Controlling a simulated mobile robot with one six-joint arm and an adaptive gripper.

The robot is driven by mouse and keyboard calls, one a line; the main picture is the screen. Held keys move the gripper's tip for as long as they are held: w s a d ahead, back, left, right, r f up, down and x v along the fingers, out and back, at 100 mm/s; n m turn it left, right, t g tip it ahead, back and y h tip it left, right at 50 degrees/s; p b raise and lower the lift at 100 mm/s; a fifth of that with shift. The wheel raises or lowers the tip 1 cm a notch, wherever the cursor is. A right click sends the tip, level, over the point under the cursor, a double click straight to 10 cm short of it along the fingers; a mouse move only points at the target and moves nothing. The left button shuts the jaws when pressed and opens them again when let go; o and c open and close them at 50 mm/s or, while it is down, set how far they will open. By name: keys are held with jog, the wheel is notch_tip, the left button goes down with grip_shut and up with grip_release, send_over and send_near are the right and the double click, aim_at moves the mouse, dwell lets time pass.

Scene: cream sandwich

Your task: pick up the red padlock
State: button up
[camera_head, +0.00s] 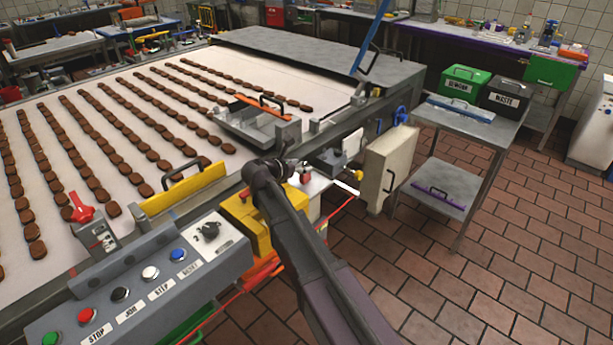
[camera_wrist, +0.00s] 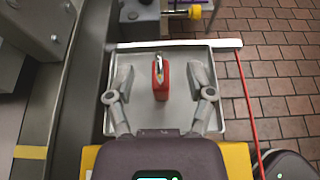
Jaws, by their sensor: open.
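The red padlock (camera_wrist: 161,82) stands on a pale grey tray (camera_wrist: 228,115) in the wrist view, its metal shackle pointing away from my gripper. My gripper (camera_wrist: 160,84) is open, with one finger to the left and one to the right of the padlock in the picture. Clear gaps show on both sides, and neither finger appears to touch it. I cannot tell the height of the fingertips above the tray. In the head view my gripper (camera_head: 289,163) is beside the conveyor's edge, and a small red patch near it seems to be the padlock.
A yellow block (camera_head: 247,222) is under my wrist. The conveyor (camera_head: 130,150) with rows of brown biscuits lies left, behind a control box (camera_head: 140,285) with buttons. A cream panel (camera_head: 388,165) stands right of the tray. A red cable (camera_wrist: 246,95) runs along the tray's right side.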

jog(key=shift+w+d+f, duration=0.15)
jog(key=shift+w+d, duration=0.1)
jog(key=shift+w, duration=0.05)
dwell(0.4)
grip_shut()
